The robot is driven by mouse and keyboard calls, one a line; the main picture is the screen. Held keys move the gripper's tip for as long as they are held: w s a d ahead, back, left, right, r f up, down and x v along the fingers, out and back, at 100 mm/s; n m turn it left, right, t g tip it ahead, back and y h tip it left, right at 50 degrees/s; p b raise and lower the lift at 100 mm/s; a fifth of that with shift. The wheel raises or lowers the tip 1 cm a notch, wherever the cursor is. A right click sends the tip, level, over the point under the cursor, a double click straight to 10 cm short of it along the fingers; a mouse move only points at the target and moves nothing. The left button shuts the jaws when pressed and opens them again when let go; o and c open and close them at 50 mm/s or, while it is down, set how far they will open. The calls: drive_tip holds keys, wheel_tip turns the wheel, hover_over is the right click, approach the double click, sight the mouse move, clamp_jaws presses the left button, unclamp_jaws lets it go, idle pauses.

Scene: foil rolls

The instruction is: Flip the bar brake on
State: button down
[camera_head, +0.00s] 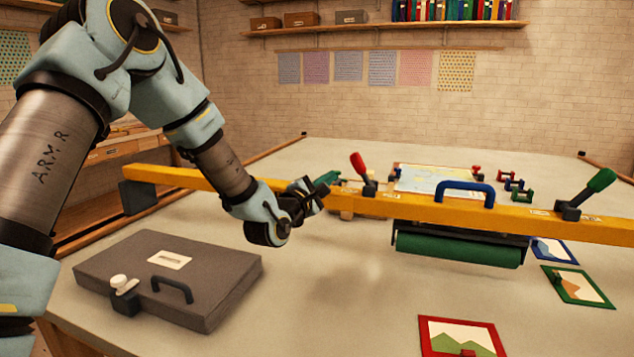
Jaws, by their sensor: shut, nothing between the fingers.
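A yellow bar (420,208) spans the table from left to right. On it stand a lever with a red grip (357,164), tilted up and left, and a lever with a green grip (600,181) at the right, tilted up and right. Which one is the bar brake I cannot tell for certain. My gripper (322,188) is shut and empty, at the bar just left of the red-gripped lever and apart from it. A small green piece (328,178) shows by my fingertips; whether they touch it is unclear.
A blue handle (465,190) sits on the bar, with a green roller (458,249) below. A grey case (170,278) lies front left. Framed pictures (458,337) lie at right, and small red, blue and green clamps (513,186) behind the bar. The front middle of the table (350,290) is clear.

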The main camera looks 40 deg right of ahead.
sight(358, 161)
drive_tip(key=shift+s+d+r+p, duration=0.8)
drive_tip(key=shift+s+d+r, duration=0.25)
drive_tip(key=shift+s+d, duration=0.3)
drive_tip(key=shift+s+d+r+m+b, duration=0.15)
drive_tip(key=shift+s+r+m+b, duration=0.2)
drive_tip(key=shift+m, duration=0.55)
drive_tip(key=shift+s+d+r+m, duration=0.15)
drive_tip(key=shift+r+m, duration=0.1)
drive_tip(key=shift+m, duration=0.25)
drive_tip(key=m+b, duration=0.1)
drive_tip(key=s+d+r+m+g, duration=0.1)
drive_tip(key=m, duration=0.1)
drive_tip(key=shift+s+r+y+b, duration=0.1)
drive_tip(key=shift+s+y+b, duration=0.15)
drive_tip(key=shift+y+b, duration=0.15)
drive_tip(key=m, duration=0.1)
drive_tip(key=s+m+b, duration=0.1)
drive_tip(key=d+m+y, duration=0.1)
drive_tip(key=shift+s+r+b, duration=0.3)
drive_tip(key=shift+s+b, duration=0.1)
drive_tip(key=shift+s+d+m+y+b, duration=0.35)
drive_tip(key=shift+s+m+b, duration=0.25)
drive_tip(key=shift+m, duration=0.5)
drive_tip(key=shift+s+d+b, duration=0.1)
drive_tip(key=shift+d+b, duration=0.1)
drive_tip(key=shift+b, duration=0.15)
drive_tip(key=shift+s+d, duration=0.1)
drive_tip(key=shift+s, duration=0.1)
